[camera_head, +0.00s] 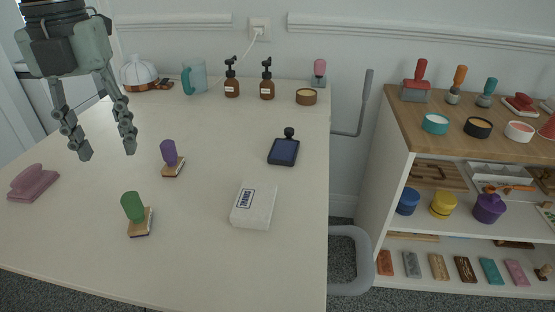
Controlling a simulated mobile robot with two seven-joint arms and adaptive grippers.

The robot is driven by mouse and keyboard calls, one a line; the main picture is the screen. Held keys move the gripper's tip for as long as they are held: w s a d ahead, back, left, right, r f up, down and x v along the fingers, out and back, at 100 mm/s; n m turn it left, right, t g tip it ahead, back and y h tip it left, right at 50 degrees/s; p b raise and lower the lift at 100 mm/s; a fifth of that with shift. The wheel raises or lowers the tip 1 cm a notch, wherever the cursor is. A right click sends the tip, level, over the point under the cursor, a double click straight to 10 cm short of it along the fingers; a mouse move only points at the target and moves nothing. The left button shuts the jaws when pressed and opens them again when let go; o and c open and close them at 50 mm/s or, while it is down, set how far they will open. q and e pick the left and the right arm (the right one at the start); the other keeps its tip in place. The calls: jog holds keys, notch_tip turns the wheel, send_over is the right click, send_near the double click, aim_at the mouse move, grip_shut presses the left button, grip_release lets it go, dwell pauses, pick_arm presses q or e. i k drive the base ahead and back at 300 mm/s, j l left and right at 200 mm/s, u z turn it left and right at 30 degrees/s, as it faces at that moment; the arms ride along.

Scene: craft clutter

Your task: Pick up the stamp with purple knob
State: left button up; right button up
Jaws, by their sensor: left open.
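The stamp with the purple knob (169,154) stands on the white table, with a wooden base under the knob. My left gripper (108,153) is open and empty, fingers pointing down, to the left of the purple-knob stamp and apart from it. A stamp with a green knob (132,208) stands nearer the front of the table. My right gripper is not in view.
A pink stamp (33,184) lies at the left edge. A white block marked "THANKS" (255,206) and a dark blue stamp (284,149) are to the right. Brown bottles (267,82) and a teal mug (195,78) stand at the back. A shelf (400,139) with craft items stands right.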

aim_at(175, 163)
jog(key=i+l+u, duration=0.1)
jog(key=l, duration=0.2)
jog(key=i+l+u, duration=0.2)
jog(key=i+l, duration=0.15)
jog(key=l, duration=0.3)
jog(key=i+l+u, duration=0.1)
jog(key=l, duration=0.2)
